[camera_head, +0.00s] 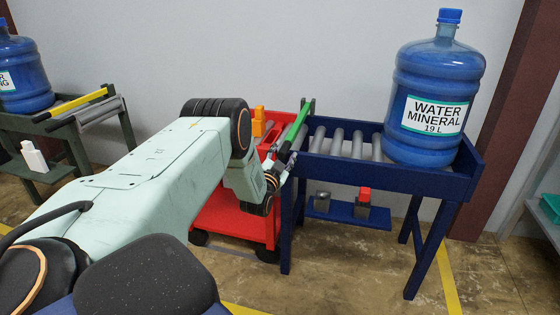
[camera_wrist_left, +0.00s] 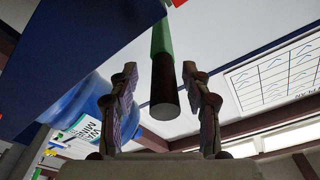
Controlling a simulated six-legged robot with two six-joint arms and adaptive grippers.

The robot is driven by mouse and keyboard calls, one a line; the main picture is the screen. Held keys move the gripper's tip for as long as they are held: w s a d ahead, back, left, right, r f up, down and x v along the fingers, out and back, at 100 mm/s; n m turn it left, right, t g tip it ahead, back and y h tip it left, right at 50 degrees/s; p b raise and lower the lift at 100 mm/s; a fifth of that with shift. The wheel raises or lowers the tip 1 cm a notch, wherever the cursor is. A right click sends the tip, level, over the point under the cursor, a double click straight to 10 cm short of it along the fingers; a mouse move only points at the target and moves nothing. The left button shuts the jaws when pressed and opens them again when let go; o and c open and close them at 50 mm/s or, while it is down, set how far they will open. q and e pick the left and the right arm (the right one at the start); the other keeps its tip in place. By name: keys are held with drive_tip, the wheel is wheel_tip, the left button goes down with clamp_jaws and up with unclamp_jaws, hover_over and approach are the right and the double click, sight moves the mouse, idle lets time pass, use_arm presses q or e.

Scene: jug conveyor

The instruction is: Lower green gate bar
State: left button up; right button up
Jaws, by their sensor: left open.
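The green gate bar (camera_head: 297,122) slants across the left end of the blue roller conveyor (camera_head: 440,184), beside the red cart (camera_head: 238,215). My left gripper (camera_head: 279,170) is at the near lower end of the bar, which it partly hides. In the left wrist view the green bar (camera_wrist_left: 161,38) ends in a dark tip (camera_wrist_left: 165,90) that lies between the two open fingers (camera_wrist_left: 164,110). A clear gap shows on each side of the tip, so the fingers look apart from it. My right gripper is not in view.
A blue water jug (camera_head: 437,88) stands upright on the conveyor's right part; bare rollers (camera_head: 337,142) lie between it and the bar. At left, another conveyor has a yellow bar (camera_head: 78,103) and a jug (camera_head: 20,75). Small blocks (camera_head: 362,203) sit on the lower shelf.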

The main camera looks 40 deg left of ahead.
use_arm(q)
drive_tip(key=v, duration=1.2)
idle(0.3)
drive_tip(key=s+d+f+n+g+h, duration=0.35)
drive_tip(key=d+f+g, duration=0.2)
drive_tip(key=f, duration=0.45)
drive_tip(key=s+d+f+n+g+h+p, duration=0.15)
drive_tip(key=s+d+f+g+h, duration=0.35)
drive_tip(key=s+d, duration=0.6)
drive_tip(key=s+d+r+m+g+p, duration=0.1)
drive_tip(key=s+d+r+g+p, duration=0.1)
drive_tip(key=s+d, duration=0.4)
drive_tip(key=s+d+r+m+g+p, duration=0.1)
drive_tip(key=s+d+g+p, duration=0.3)
drive_tip(key=s, duration=1)
drive_tip(key=d+r+g, duration=0.1)
drive_tip(key=d, duration=0.2)
drive_tip(key=shift+s+d+r+m, duration=0.15)
drive_tip(key=shift+d+r+m, duration=0.1)
drive_tip(key=shift+r+m, duration=0.15)
